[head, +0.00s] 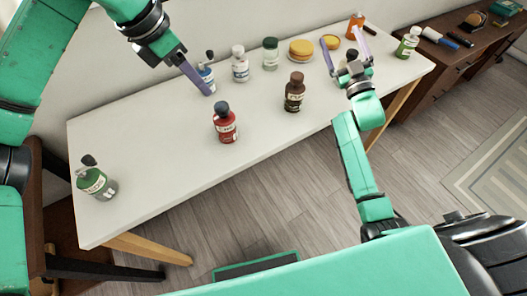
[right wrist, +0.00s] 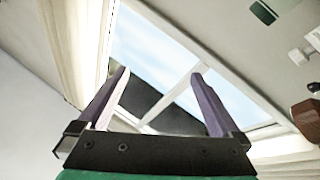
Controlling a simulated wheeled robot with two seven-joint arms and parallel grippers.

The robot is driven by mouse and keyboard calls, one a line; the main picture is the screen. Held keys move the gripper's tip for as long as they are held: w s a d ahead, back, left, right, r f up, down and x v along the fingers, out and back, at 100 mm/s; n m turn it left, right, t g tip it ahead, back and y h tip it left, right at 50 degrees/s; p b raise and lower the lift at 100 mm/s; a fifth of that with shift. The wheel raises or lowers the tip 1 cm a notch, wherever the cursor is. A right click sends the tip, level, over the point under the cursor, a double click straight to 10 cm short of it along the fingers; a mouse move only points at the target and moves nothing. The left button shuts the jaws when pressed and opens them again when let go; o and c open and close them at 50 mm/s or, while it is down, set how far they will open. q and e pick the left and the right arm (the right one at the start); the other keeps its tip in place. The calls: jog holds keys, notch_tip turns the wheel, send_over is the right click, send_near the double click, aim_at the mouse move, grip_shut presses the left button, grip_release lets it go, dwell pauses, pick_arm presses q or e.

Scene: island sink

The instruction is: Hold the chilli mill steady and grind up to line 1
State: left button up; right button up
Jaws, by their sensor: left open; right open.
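A red jar (head: 225,124) with a dark cap and a pale label stands upright near the middle of the white table. It looks like the chilli mill, but its label is too small to read surely, and I cannot make out line 1. My left gripper (head: 198,80) is above the table, behind and left of the red jar and apart from it. It is open, though its fingers overlap in the head view. My right gripper (head: 347,48) is open and empty at the table's right part, well away from the red jar. Its spread fingers also show in the right wrist view (right wrist: 160,82).
A brown bottle (head: 294,93) stands right of the red jar. White (head: 240,66), green (head: 271,54) and yellow (head: 300,50) containers line the back. A blue-labelled bottle (head: 207,77) is beside my left fingers. A green-grey bottle (head: 97,182) stands at the left end. The front middle is clear.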

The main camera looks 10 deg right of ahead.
jog(key=s+a+f+n+y, duration=0.1)
jog(key=a+y, duration=0.1)
jog(key=a, duration=0.2)
jog(key=s+a+g+y, duration=0.1)
jog(key=a+y, duration=0.1)
jog(key=a, duration=0.2)
jog(key=s+a+f+n+y, duration=0.1)
jog(key=a+y, duration=0.1)
jog(key=a, duration=0.2)
jog(key=shift+s+a+f+n, duration=0.15)
jog(key=shift+a+f+n, duration=0.15)
jog(key=shift+f, duration=0.05)
jog(key=s+a+f+g+y, duration=0.35)
jog(key=s+a, duration=0.25)
jog(key=a, duration=0.4)
jog(key=m+g+h, duration=0.1)
jog(key=g, duration=0.1)
send_near(233, 133)
jog(key=x, duration=1.3)
jog(key=shift+s, duration=0.1)
jog(key=c, duration=1.5)
jog(key=shift+o, duration=0.2)
